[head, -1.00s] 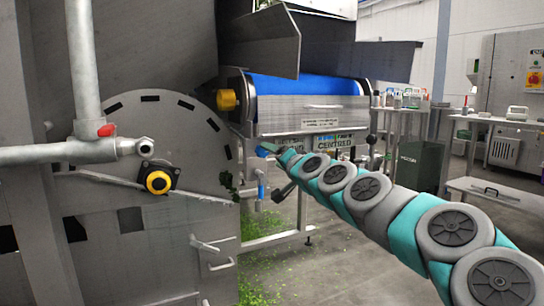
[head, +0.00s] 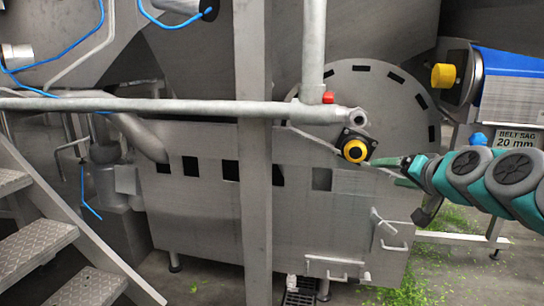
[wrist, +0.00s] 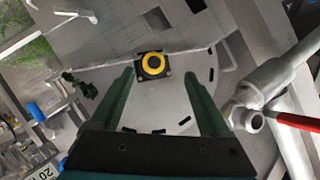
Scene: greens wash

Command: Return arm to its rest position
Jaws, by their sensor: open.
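My arm reaches in from the right in the head view, teal and grey. I cannot tell how far the tips are from the panel.
A grey pipe (head: 180,107) with a red valve part (head: 328,97) crosses in front of the machine. A steel post (head: 254,200) stands before it. Metal steps (head: 45,245) are at lower left. Green scraps (head: 405,290) litter the floor. The blue belt (head: 510,62) is at right.

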